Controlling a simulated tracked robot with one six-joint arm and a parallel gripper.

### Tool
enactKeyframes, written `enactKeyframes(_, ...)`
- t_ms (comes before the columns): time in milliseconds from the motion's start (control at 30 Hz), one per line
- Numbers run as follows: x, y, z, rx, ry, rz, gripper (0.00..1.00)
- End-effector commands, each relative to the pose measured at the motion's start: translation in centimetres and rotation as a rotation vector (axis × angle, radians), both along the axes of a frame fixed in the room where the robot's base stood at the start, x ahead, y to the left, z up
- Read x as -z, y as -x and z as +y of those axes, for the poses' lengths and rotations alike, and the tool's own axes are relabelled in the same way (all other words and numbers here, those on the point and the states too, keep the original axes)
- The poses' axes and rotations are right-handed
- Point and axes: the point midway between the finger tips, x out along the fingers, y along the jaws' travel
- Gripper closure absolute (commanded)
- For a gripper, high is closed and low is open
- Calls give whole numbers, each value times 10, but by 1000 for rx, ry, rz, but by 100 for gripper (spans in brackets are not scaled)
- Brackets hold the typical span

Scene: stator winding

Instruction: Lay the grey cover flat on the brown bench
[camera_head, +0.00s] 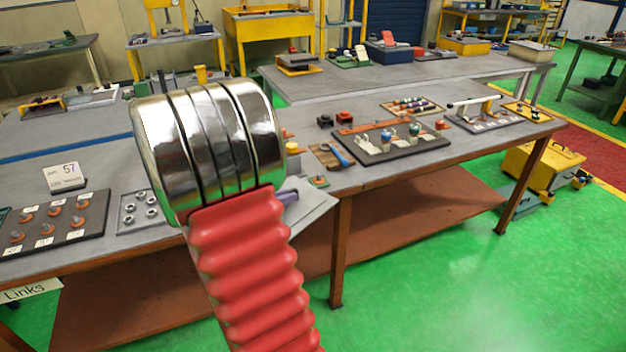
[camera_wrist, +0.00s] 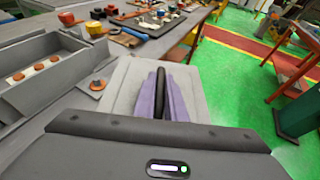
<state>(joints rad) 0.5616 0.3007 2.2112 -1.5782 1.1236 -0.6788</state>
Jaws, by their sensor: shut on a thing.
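The grey cover (camera_wrist: 123,92) is a light grey flat plate beneath my gripper (camera_wrist: 162,78) in the wrist view. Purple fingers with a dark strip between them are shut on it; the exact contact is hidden. In the head view, part of the cover (camera_head: 316,208) shows beyond my arm, sticking out past the bench's front edge, with a bit of purple finger beside it. The bench has a brown frame and brown lower shelf (camera_head: 420,225) under a grey top (camera_head: 385,182). I cannot tell whether the cover touches the top.
Farther along are a dark board (camera_head: 400,150) with parts and a blue-handled tool (camera_head: 340,155). Green floor is open in front of the bench.

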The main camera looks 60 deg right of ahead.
Motion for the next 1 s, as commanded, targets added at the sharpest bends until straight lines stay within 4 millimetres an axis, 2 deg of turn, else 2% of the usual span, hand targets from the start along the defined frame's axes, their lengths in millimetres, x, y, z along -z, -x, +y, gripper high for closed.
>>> enactKeyframes(33,4,-10,14,-31,-1,3,100)
enactKeyframes(300,28,-51,78,-174,-2,3,100)
enactKeyframes(767,65,-114,188,-416,-2,1,100)
enactKeyframes(1000,85,-146,249,-549,1,2,100)
